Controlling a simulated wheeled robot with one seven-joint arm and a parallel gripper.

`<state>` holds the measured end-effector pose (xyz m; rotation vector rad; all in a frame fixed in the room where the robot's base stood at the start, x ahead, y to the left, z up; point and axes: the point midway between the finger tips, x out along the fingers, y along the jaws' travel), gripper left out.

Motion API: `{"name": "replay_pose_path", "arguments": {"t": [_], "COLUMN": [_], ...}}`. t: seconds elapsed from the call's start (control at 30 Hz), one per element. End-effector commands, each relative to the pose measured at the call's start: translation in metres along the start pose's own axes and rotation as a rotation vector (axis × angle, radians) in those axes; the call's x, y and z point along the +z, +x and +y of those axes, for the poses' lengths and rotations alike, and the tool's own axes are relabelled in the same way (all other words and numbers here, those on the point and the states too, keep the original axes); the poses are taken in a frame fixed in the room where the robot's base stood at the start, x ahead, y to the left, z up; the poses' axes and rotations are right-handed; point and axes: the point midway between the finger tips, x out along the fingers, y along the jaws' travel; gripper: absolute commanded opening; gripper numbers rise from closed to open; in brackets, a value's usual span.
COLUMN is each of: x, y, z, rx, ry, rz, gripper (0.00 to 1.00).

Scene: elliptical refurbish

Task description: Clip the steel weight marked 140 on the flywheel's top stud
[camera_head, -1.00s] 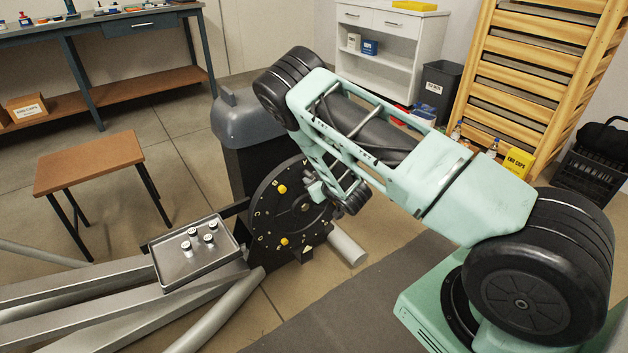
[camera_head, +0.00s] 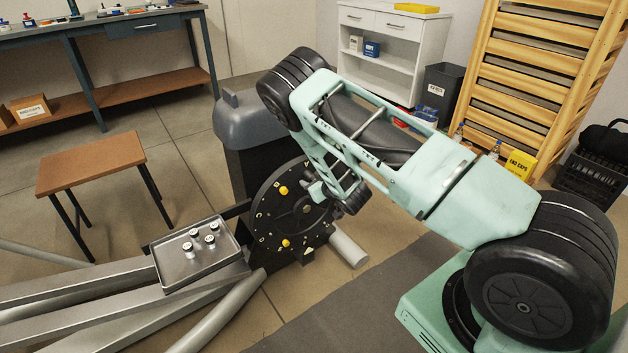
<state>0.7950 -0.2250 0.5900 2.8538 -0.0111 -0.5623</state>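Several small steel weights with white tops (camera_head: 195,242) stand on a grey tray (camera_head: 178,278) left of the flywheel. Their markings are too small to read, so I cannot tell which is 140. My gripper (camera_head: 318,192) is at the flywheel's upper right face, partly hidden by my arm. Its fingers are too small to show whether they are open or hold anything.
The tray rests on grey frame rails (camera_head: 90,312). A brown-topped stool (camera_head: 90,163) stands to the left. The grey housing (camera_head: 245,118) rises behind the flywheel. A light cylinder (camera_head: 348,248) lies at its lower right. A white shelf unit and wooden wall bars (camera_head: 535,85) stand behind.

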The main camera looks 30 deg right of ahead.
Motion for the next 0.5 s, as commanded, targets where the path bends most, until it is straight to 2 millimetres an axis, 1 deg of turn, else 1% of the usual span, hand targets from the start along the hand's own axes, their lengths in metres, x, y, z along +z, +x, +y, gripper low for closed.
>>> {"name": "replay_pose_path", "arguments": {"t": [0.17,0.27,0.37,0.5], "x": [0.001,0.000,0.000,0.000], "y": [-0.001,-0.007,-0.021,-0.052], "z": [0.000,0.000,0.001,0.001], "rx": [0.000,0.000,0.001,0.002], "ry": [0.000,0.001,0.002,0.001], "rz": [-0.002,-0.002,-0.004,-0.005], "gripper": [0.48,0.48,0.48,0.48]}}
